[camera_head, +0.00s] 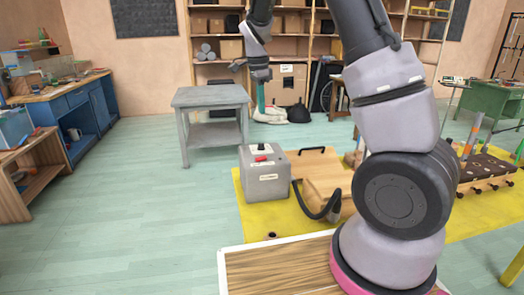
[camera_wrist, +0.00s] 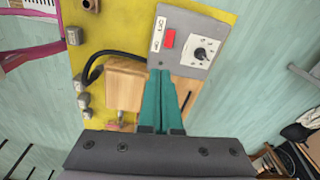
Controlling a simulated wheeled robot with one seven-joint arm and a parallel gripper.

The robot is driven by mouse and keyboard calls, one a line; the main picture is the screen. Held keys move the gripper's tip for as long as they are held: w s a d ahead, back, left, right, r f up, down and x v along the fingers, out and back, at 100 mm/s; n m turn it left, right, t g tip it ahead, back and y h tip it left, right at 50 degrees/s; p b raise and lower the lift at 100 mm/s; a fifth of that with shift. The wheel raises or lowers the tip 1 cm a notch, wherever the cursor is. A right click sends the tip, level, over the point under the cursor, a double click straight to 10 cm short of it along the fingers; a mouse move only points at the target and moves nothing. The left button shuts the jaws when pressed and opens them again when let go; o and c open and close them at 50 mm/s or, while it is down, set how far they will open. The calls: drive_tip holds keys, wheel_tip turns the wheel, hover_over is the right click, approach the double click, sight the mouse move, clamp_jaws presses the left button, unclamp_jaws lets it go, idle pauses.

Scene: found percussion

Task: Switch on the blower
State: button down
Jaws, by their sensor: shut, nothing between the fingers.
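The blower is a grey box (camera_head: 265,175) on the yellow mat in the head view, with a red switch (camera_head: 261,158) on its top. In the wrist view the top of the blower (camera_wrist: 186,67) lies ahead of my fingers. It carries the red switch (camera_wrist: 168,39), small white labels and a white plate with a black knob (camera_wrist: 200,54). I cannot tell the switch's position. My gripper (camera_wrist: 161,74) has its teal fingers shut together and empty, apparently above and apart from the blower. In the head view my gripper (camera_head: 261,108) hangs high behind the blower.
A black hose (camera_head: 304,205) runs from the blower beside a wooden box (camera_head: 325,175) on the yellow mat (camera_head: 262,222). A grey table (camera_head: 210,97) stands behind, left of the blower. Open floor (camera_head: 150,200) lies to the left.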

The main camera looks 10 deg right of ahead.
sight(264, 157)
drive_tip(key=shift+m+h, duration=0.7)
drive_tip(key=shift+m, duration=0.1)
drive_tip(key=w+f, duration=0.1)
drive_tip(key=w+a+f, duration=0.1)
drive_tip(key=f, duration=0.1)
drive_tip(key=w+a+f, duration=0.1)
drive_tip(key=shift+f, duration=0.35)
drive_tip(key=x, duration=1.4)
drive_tip(key=shift+s, duration=0.25)
drive_tip(key=shift+d+f, duration=0.1)
